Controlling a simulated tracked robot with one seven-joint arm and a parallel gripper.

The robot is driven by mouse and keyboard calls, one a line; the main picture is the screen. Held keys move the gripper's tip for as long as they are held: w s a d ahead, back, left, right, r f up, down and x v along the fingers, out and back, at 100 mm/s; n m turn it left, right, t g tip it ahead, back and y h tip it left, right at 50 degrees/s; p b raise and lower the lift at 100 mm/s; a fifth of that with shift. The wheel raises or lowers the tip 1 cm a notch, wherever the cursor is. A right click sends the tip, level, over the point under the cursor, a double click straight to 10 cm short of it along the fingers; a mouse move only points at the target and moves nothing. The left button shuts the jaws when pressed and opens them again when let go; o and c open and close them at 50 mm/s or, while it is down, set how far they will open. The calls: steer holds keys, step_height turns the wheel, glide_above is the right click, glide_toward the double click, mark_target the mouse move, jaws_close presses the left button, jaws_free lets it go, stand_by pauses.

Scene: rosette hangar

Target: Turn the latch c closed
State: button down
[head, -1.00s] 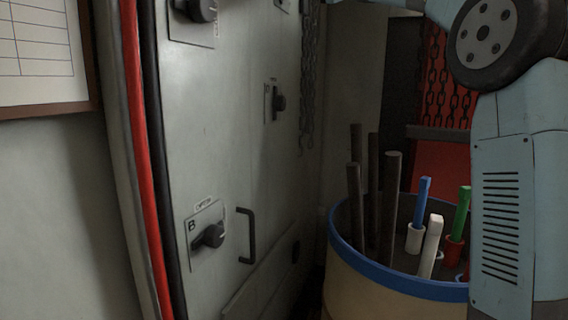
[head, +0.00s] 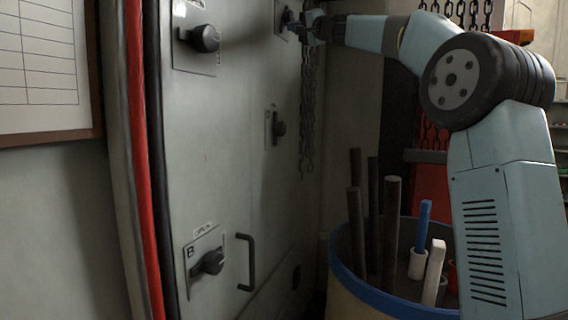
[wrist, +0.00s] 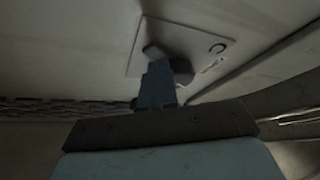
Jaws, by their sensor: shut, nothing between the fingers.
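Latch c is in the wrist view, a dark handle (wrist: 181,68) on a pale square plate (wrist: 200,38) with a letter C at the plate's right. In the head view its plate (head: 279,22) is at the top of the grey panel, partly behind my gripper. My gripper (head: 303,27) is shut and right at this latch. In the wrist view the blue-grey fingers (wrist: 158,82) overlap the latch handle and hide part of it. I cannot tell whether they touch it, nor which way the handle is turned.
Other dark latches are on the panel: upper left (head: 204,39), middle (head: 279,128) and lower B (head: 209,262). A bar handle (head: 249,262) is beside B. A chain (head: 308,130) hangs near the corner. A blue-rimmed drum (head: 343,270) with upright rods stands below my arm.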

mark_target(290, 13)
steer(key=shift+s+a+r, duration=0.15)
steer(key=shift+a+r, duration=0.1)
steer(key=shift+a, duration=0.05)
steer(key=shift+s+a+r, duration=0.15)
steer(key=shift+s+r, duration=0.25)
steer(key=shift+r, duration=0.2)
stand_by(0.5)
steer(key=shift+s+r, duration=0.3)
steer(key=shift+r, duration=0.15)
steer(key=shift+a+r, duration=0.15)
steer(key=shift+a, duration=0.05)
steer(key=shift+s+r, duration=0.2)
steer(key=shift+r, duration=0.2)
steer(key=shift+f, duration=0.25)
stand_by(0.5)
steer(key=shift+s+a, duration=0.2)
steer(key=shift+s+d+f, duration=0.1)
steer(key=shift+s+d, duration=0.15)
steer(key=shift+d, duration=0.7)
steer(key=shift+s+d+f, duration=0.1)
steer(key=shift+s+d, duration=0.2)
steer(key=shift+d, duration=0.6)
steer(key=shift+s+d+f, duration=0.1)
steer(key=shift+s+d, duration=0.15)
steer(key=shift+d, duration=0.7)
